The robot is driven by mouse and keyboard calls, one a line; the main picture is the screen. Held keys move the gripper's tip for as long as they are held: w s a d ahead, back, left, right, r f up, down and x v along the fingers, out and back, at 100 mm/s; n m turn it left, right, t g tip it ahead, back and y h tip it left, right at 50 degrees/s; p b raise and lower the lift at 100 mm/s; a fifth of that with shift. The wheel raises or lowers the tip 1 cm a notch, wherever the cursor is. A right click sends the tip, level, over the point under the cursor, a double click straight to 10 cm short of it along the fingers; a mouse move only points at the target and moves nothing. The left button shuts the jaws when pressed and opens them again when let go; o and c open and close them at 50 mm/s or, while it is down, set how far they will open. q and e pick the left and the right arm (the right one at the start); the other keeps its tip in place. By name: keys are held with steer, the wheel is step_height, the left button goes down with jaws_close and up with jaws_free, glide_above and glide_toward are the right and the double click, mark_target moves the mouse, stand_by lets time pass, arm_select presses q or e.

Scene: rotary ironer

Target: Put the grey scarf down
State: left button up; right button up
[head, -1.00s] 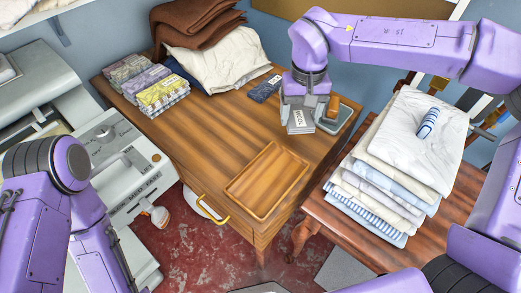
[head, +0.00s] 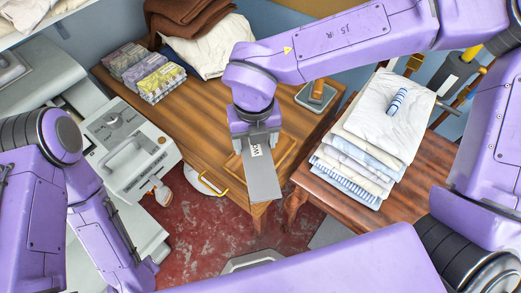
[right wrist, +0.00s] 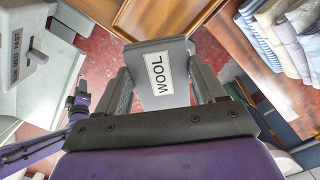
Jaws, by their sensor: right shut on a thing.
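The grey scarf (head: 263,182) is a flat grey folded piece with a white WOOL label. My right gripper (head: 256,140) is shut on it and holds it in front of the wooden table's near edge, over the red floor as seen from above. In the right wrist view the scarf (right wrist: 150,98) sits between the two fingers, its label facing the camera. My left arm shows at the left of the head view, but its gripper is out of the picture.
A shallow wooden tray (head: 290,147) on the wooden table (head: 205,105) is partly hidden behind my right gripper. A wooden-handled item on a grey base (head: 316,96) stands at its back right. Patterned stacks (head: 155,83) and folded cloths lie at the back. A linen pile (head: 350,145) fills the right table.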

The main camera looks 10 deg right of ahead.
mark_target(252, 160)
steer(key=m, duration=0.2)
steer(key=s+m, duration=0.1)
steer(key=s+a+m+p, duration=0.1)
steer(key=m, duration=0.1)
steer(key=shift+r+m, duration=0.1)
steer(key=shift+m, duration=0.2)
steer(key=shift+s+a+m, duration=0.15)
steer(key=shift+s+m, duration=0.25)
steer(key=shift+m, duration=0.6)
steer(key=shift+s+a+m, duration=0.1)
steer(key=shift+s+m, duration=0.3)
steer(key=shift+m, duration=0.6)
steer(key=w+d+f+p, duration=0.2)
steer(key=w+f, duration=0.1)
steer(key=w, duration=0.1)
steer(key=w+d+f+p, duration=0.2)
steer(key=w+d+f, duration=0.1)
steer(key=w+d+f+p, duration=0.2)
steer(key=w+f, duration=0.2)
steer(key=shift+w+d+f, duration=0.1)
steer(key=shift+w+d, duration=0.2)
steer(key=shift+w, duration=0.05)
step_height(252, 160, down, 3)
steer(key=shift+r+p, duration=0.2)
steer(key=shift+p, duration=0.7)
steer(key=shift+f+b, duration=0.35)
steer(key=shift+f, duration=0.05)
steer(key=o, duration=1)
steer(key=shift+o, duration=0.2)
